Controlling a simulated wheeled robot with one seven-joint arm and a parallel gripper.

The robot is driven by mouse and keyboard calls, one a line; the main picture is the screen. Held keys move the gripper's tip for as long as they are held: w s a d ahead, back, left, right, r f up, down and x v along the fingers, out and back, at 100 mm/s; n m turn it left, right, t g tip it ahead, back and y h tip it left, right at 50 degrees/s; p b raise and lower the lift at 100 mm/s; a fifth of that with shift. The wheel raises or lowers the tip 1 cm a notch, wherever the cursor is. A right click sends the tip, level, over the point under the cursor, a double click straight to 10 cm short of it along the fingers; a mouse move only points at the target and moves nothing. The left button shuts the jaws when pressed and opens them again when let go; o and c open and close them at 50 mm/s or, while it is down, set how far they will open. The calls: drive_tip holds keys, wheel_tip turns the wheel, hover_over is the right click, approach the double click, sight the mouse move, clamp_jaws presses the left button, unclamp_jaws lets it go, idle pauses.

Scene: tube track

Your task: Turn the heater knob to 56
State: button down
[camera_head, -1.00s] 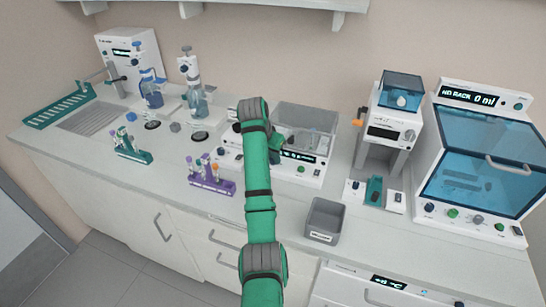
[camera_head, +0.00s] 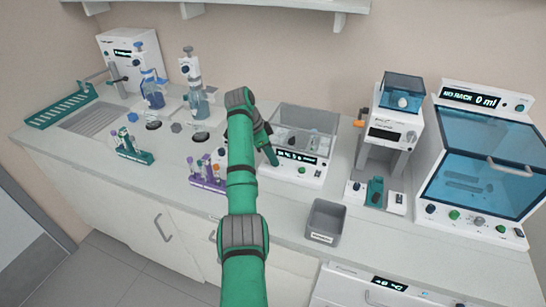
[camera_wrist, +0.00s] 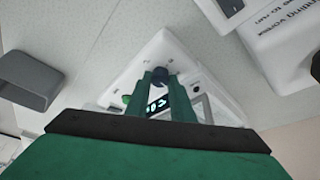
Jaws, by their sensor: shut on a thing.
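The heater (camera_head: 309,179) is a white bench unit with a clear-walled box on top, a lit display (camera_head: 297,156) and a green button (camera_head: 302,170) on its front. Its digits are too small to read surely in the head view and partly covered by my fingers in the wrist view. My gripper (camera_head: 274,161) is at the left part of the front panel. In the wrist view my gripper (camera_wrist: 162,78) is shut on the dark round knob (camera_wrist: 160,76). The heater's white panel (camera_wrist: 160,50) lies around it, with the green button at left.
A grey open bin (camera_head: 324,222) stands right of the heater, near the front edge. A purple tube rack (camera_head: 208,182) with tubes stands left of my arm. A white machine with an orange-tipped part (camera_head: 389,132) stands further right.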

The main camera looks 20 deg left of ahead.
drive_tip(key=shift+a+r, duration=0.1)
drive_tip(key=shift+r, duration=0.05)
idle(0.4)
drive_tip(key=c, duration=1.8)
unclamp_jaws()
drive_tip(key=v, duration=1)
drive_tip(key=shift+a+r, duration=0.15)
drive_tip(key=shift+r, duration=0.1)
